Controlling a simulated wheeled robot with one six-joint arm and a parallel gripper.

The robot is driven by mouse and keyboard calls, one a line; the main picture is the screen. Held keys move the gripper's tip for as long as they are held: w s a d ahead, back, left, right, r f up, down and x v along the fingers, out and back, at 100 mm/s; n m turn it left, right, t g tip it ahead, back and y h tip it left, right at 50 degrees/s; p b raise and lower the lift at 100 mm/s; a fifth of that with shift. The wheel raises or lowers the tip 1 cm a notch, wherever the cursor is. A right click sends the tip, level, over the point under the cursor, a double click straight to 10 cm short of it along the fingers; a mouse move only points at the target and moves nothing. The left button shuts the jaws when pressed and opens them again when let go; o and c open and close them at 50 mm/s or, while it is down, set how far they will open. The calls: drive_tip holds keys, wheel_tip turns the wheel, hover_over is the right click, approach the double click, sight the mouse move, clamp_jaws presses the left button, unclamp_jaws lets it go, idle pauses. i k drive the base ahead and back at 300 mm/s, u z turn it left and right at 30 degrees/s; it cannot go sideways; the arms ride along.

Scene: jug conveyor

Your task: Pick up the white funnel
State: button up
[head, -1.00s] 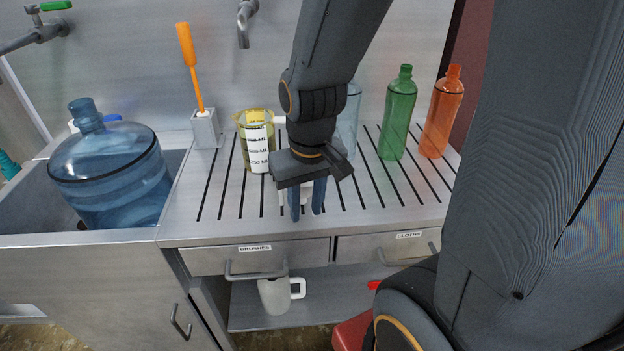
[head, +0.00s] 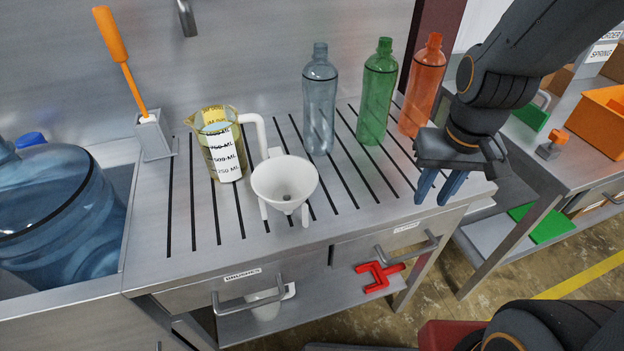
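The white funnel (head: 284,187) stands upright on the slatted steel counter (head: 225,252), near its front edge and left of centre, mouth up.
A measuring jug (head: 219,150) stands close behind left of the funnel. Clear (head: 319,100), green (head: 377,95) and orange (head: 422,88) bottles stand at the back. A brush holder (head: 154,138) and a blue water jug (head: 55,215) are left. The counter between funnel and gripper is free.

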sight(283, 181)
drive_tip(key=k, duration=0.85)
drive_tip(key=u, duration=0.75)
drive_tip(key=i, duration=0.55)
